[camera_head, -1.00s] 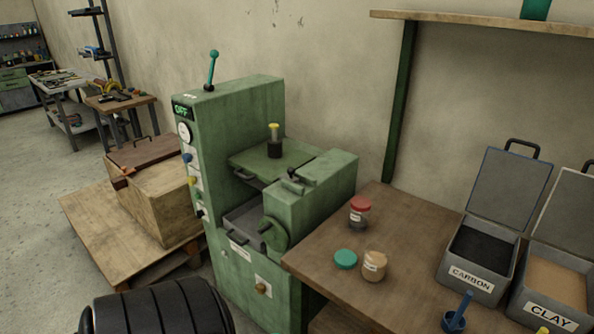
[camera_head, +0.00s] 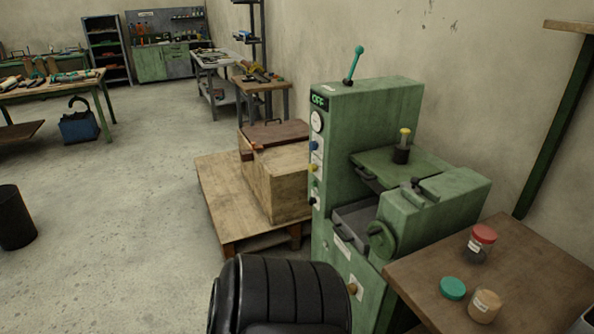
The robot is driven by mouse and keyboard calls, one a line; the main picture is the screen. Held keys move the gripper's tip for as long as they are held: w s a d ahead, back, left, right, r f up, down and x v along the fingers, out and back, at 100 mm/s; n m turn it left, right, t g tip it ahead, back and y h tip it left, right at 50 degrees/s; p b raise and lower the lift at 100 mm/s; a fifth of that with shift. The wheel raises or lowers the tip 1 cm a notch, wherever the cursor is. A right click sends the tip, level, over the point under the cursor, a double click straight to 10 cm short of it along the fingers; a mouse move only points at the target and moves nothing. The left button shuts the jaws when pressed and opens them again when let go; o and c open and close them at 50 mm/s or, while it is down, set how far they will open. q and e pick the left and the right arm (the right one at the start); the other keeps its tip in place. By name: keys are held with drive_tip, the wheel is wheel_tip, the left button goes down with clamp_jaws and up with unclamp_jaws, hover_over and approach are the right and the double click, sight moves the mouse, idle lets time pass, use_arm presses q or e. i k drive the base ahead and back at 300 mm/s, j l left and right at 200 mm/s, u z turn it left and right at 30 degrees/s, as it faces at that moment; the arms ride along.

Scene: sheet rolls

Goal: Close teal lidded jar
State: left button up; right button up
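The open jar (camera_head: 485,306) stands on the brown wooden table at the lower right, with tan contents and a pale label. The teal lid (camera_head: 452,288) lies flat on the table just left of the jar, apart from it. Neither of my grippers is in view, so whether they are open or shut does not show.
A red-lidded jar (camera_head: 481,243) stands behind the teal lid on the table (camera_head: 535,270). The green machine (camera_head: 365,140), its panel reading OFF, adjoins the table's left side. A wooden crate (camera_head: 275,175) sits on a pallet further left. Open concrete floor (camera_head: 130,200) fills the left.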

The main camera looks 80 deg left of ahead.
sight(489, 298)
drive_tip(key=u, duration=1.4)
